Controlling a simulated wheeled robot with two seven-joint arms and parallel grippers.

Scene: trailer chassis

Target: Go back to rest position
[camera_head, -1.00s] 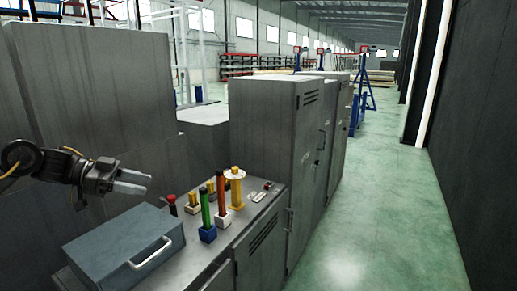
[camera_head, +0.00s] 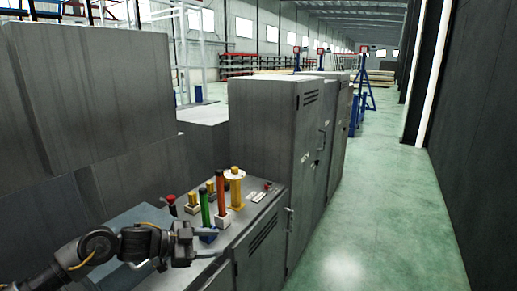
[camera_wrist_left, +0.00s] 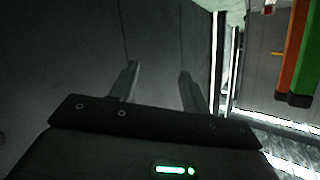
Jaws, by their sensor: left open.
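My left gripper (camera_head: 213,243) is over the front part of the grey workbench, just in front of the green-handled tool. It is open, and its fingers point right in the head view. In the left wrist view the two fingers (camera_wrist_left: 159,72) stand apart with nothing between them. My left arm comes in from the lower left and covers much of the blue-grey case (camera_head: 125,218). My right gripper is not in view.
A green tool (camera_head: 206,210), an orange tool (camera_head: 220,190) and a yellow post (camera_head: 236,188) stand upright on the bench (camera_head: 262,203). A tall grey cabinet (camera_head: 285,135) is behind. The green floor (camera_head: 385,200) at right is clear.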

